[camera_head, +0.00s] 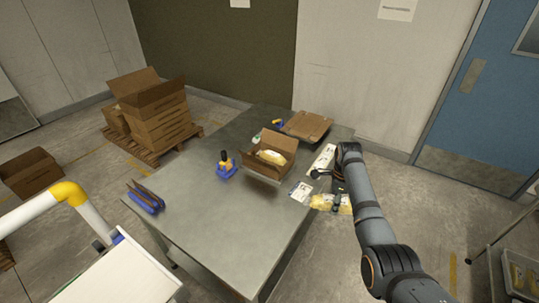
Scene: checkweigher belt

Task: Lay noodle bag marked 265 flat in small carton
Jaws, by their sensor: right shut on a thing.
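The small open carton (262,170) stands on the grey table, flaps up, with a yellow and white bag (271,157) inside it. My right gripper (337,202) is at the table's right edge, right of the carton. It is shut on a yellow noodle bag (322,201), whose clear and yellow parts show on both sides of the fingers. The number on this bag is too small to read. My left gripper is not in view.
A flat white sheet or packet (300,192) lies beside the held bag. A tape dispenser (226,166), blue-handled tools (146,199) and a flat brown cardboard piece (307,126) are on the table (235,225). Its front middle is clear. Stacked cartons (158,117) stand on a pallet behind left.

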